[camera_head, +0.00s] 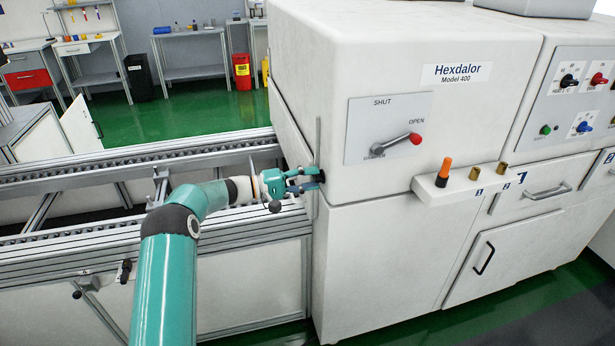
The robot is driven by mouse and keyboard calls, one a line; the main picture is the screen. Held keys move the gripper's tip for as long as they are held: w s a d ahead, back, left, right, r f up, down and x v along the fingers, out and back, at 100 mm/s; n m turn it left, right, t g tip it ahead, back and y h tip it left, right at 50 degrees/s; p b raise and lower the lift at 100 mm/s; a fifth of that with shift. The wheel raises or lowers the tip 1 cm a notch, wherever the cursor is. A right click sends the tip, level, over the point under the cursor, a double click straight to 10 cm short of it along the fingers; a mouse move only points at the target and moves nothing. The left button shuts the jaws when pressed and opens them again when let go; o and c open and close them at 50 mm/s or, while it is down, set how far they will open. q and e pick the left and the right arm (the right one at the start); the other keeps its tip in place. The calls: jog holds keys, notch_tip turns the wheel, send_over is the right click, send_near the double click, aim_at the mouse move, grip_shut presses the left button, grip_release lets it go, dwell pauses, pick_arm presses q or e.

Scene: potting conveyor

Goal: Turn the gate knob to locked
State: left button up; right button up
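My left gripper (317,178) reaches from the left to the front left corner of the white Hexdalor machine (360,235). Its teal fingers look spread, with dark tips at a narrow upright strip (318,140) on that corner. Something dark shows at the fingertips; I cannot tell whether it is the gate knob, nor whether the fingers grip it. No locked marking is readable there. My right gripper is not in view.
A lever with a red end (415,138) sits on the machine's SHUT/OPEN panel, its red end at the right below OPEN. An orange-topped peg (443,172) stands on a white ledge. Conveyor rails (130,160) run left. A control panel (575,100) is at right.

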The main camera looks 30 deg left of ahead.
pick_arm(q)
grip_shut()
dwell(0.4)
jog(key=shift+f, duration=0.1)
jog(key=n, duration=1.8)
jog(key=shift+p, duration=0.4)
